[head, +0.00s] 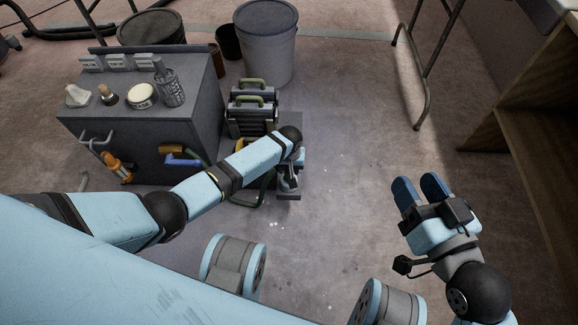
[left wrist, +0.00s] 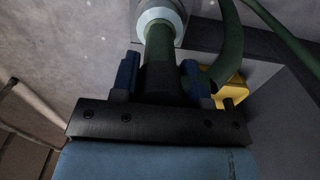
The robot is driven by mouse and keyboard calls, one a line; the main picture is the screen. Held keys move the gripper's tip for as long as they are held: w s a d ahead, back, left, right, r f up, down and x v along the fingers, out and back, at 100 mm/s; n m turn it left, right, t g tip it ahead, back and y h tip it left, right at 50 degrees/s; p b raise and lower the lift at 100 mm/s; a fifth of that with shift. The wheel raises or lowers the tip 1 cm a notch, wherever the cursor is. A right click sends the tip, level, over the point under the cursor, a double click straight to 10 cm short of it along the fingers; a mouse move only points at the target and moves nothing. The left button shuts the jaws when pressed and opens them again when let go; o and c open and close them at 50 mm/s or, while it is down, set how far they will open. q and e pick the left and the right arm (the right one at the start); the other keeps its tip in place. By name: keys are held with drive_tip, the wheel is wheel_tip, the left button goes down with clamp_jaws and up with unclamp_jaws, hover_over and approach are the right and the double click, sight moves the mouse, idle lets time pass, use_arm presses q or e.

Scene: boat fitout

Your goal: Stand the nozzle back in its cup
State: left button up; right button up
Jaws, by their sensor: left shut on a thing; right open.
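My left gripper (head: 291,168) is low beside the grey cabinet. In the left wrist view its blue fingers (left wrist: 160,78) are shut on the dark green nozzle (left wrist: 159,50). A pale ring (left wrist: 160,14) shows at the nozzle's far end; I cannot tell whether it belongs to the nozzle or to its cup. A green hose (left wrist: 228,45) curves beside it and also shows by the cabinet in the head view (head: 262,190). A small grey stand (head: 288,194) is below the gripper, partly hidden. My right gripper (head: 420,188) is open and empty above the floor.
The grey cabinet (head: 135,130) carries several small items, including a mesh holder (head: 170,88). Green-handled cases (head: 252,112) and a grey bin (head: 266,45) stand behind my left gripper. A wooden shelf (head: 535,125) is at right. The middle floor is clear.

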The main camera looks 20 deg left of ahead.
use_arm(q)
drive_tip(key=shift+f, duration=0.35)
use_arm(e)
drive_tip(key=shift+a+f, duration=0.15)
drive_tip(key=shift+f, duration=0.5)
use_arm(q)
drive_tip(key=o, duration=1.1)
drive_tip(key=shift+c, duration=0.2)
use_arm(e)
drive_tip(key=shift+f, duration=0.1)
use_arm(q)
drive_tip(key=shift+f, duration=0.1)
wheel_tip(320, 180, up, 6)
drive_tip(key=p, duration=0.3)
wheel_tip(320, 180, up, 8)
drive_tip(key=p, duration=0.4)
drive_tip(key=shift+r+p, duration=0.2)
drive_tip(key=shift+p, duration=0.1)
use_arm(e)
wheel_tip(320, 180, up, 11)
drive_tip(key=t, duration=0.2)
drive_tip(key=shift+d+f+m+t, duration=0.2)
drive_tip(key=shift+d+m+t, duration=0.2)
